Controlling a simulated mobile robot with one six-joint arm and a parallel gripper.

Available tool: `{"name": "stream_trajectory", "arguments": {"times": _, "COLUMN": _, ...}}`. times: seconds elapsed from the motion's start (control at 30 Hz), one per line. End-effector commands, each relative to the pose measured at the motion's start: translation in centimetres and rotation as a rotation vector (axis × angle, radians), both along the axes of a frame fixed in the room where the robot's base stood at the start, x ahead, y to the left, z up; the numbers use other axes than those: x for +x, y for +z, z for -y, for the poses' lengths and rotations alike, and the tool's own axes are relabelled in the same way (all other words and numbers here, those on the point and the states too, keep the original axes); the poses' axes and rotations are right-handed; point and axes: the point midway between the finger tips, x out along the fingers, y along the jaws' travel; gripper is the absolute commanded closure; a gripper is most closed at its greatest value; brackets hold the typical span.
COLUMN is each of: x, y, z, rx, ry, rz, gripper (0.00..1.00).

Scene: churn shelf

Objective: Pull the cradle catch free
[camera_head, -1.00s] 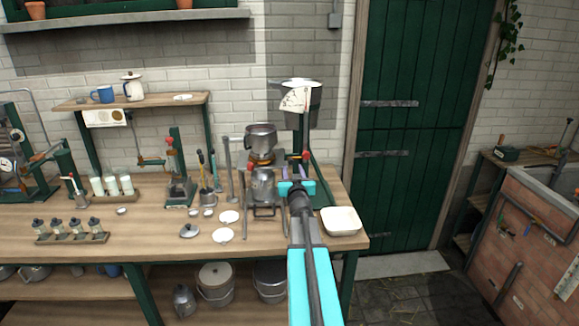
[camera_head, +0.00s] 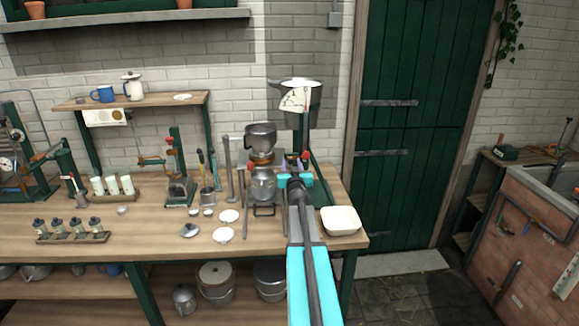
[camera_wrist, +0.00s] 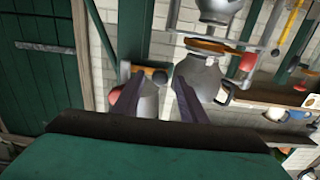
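A metal stand on the bench holds an upper silver pot (camera_head: 260,136) and a lower silver can (camera_head: 263,184). Small red knobs show beside them, one at the left (camera_head: 250,168) and one at the right (camera_head: 305,155). I cannot tell which part is the cradle catch. My gripper (camera_wrist: 157,86) is at the stand's right side, its two dark fingers apart. In the wrist view, an orange bar with a dark round end (camera_wrist: 158,75) lies just beyond the fingertips. The silver can (camera_wrist: 197,77) is beyond the right finger. The gap holds nothing clearly gripped.
A white tray (camera_head: 340,220) sits right of my arm at the bench edge. Small white dishes (camera_head: 229,216) lie left of the stand. A hanging pan with a dial (camera_head: 298,97) is above and behind. The bench front left of the dishes is partly clear.

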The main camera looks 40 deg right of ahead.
Motion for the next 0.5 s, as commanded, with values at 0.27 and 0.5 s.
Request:
{"name": "stream_trajectory", "arguments": {"times": 0.27, "x": 0.00, "y": 0.00, "z": -0.03, "rx": 0.000, "ry": 0.000, "rz": 0.000, "gripper": 0.85}}
{"name": "stream_trajectory", "arguments": {"times": 0.5, "x": 0.00, "y": 0.00, "z": -0.03, "rx": 0.000, "ry": 0.000, "rz": 0.000, "gripper": 1.00}}
